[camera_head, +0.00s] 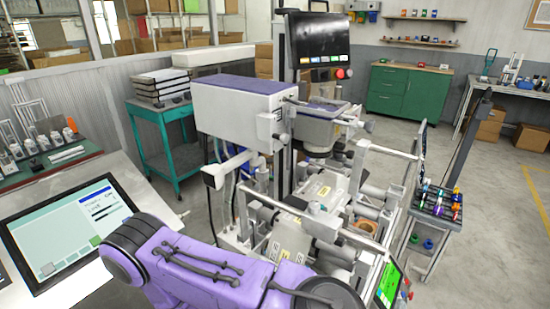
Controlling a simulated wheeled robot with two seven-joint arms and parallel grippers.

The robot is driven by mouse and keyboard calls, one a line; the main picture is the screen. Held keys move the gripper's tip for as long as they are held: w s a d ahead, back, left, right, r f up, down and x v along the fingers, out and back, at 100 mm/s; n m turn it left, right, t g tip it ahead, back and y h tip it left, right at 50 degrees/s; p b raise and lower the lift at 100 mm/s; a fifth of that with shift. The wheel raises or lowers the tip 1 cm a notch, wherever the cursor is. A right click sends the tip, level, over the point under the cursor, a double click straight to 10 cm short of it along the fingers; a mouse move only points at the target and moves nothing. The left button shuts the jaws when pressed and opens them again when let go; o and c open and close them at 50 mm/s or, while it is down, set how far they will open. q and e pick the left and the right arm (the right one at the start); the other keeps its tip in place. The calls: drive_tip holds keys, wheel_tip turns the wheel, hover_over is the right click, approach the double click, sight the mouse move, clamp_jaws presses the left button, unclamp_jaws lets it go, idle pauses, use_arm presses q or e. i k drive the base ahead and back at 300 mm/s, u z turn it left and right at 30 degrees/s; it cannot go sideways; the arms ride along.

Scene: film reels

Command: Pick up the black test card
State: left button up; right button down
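I cannot pick out a black test card in the head view. A purple arm link of mine crosses the bottom and covers part of the scene behind it. Neither of my grippers shows in the frame, so their opening cannot be seen.
A sloped console with a touchscreen (72,232) is at left. A large grey machine (240,110) with rollers and a black monitor (319,40) fills the middle. A small stand (434,208) with coloured items is at right. A green cabinet (408,92) stands behind; grey floor is clear at right.

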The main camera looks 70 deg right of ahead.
sight(293, 201)
drive_tip(key=i, duration=0.55)
drive_tip(key=z, duration=2.9)
